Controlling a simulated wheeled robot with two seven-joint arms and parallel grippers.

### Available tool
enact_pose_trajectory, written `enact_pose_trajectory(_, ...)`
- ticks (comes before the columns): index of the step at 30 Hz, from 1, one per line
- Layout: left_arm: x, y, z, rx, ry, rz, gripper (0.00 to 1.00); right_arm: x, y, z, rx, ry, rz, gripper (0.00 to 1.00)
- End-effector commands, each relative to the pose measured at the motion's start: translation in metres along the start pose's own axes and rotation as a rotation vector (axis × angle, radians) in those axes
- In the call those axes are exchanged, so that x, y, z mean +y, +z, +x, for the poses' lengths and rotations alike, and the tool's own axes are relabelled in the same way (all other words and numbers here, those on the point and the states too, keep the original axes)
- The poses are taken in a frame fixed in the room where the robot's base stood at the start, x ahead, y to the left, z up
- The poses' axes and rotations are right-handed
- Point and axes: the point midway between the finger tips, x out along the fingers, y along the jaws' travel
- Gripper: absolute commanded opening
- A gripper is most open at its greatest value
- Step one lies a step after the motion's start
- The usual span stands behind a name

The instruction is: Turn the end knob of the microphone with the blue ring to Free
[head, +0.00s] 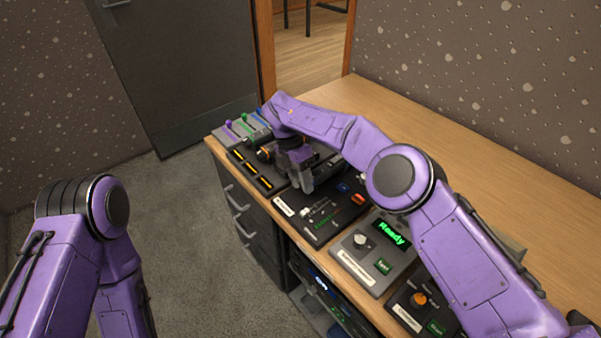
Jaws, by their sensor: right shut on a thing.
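My right gripper (303,181) reaches down over the dark panels near the far left end of the desk. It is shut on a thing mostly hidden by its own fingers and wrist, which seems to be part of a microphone. A dark, rounded piece with an orange band (264,154) shows just left of the gripper and looks like a microphone end. I cannot make out a blue ring, the end knob or its markings. My left arm stands at the lower left, and its gripper is out of view.
Purple, green and blue sliders (228,124) stand at the desk's far left end. A panel with orange-lit strips (251,169), a fader panel (312,221), a "Ready" display box (352,257) and an orange-knob box (404,308) line the front edge.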

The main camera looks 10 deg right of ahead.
Motion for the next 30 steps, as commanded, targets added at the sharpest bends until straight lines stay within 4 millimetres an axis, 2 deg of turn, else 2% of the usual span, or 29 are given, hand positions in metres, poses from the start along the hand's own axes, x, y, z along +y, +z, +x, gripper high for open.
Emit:
enact_pose_trajectory(13,0.0,-0.001,-0.001,0.0,0.0,0.0,0.0,0.0,-0.002,-0.001,0.005,-0.02,0.0,0.07)
enact_pose_trajectory(14,0.0,-0.001,-0.002,0.0,0.0,0.0,0.0,0.0,-0.002,-0.001,0.005,-0.02,0.0,0.44)
enact_pose_trajectory(15,0.0,-0.001,-0.002,0.0,0.0,0.0,0.0,0.0,-0.003,-0.001,0.005,-0.02,0.0,0.57)
enact_pose_trajectory(16,0.0,-0.001,-0.002,0.0,0.0,0.0,0.0,0.0,-0.003,-0.001,0.005,-0.02,0.0,0.64)
enact_pose_trajectory(25,0.0,-0.001,-0.002,0.0,0.0,0.0,0.0,0.0,-0.002,-0.002,0.006,-0.019,0.001,0.64)
enact_pose_trajectory(30,-0.001,-0.005,-0.013,0.0,0.0,0.0,0.0,-0.006,0.0,-0.019,0.009,-0.019,0.008,0.64)
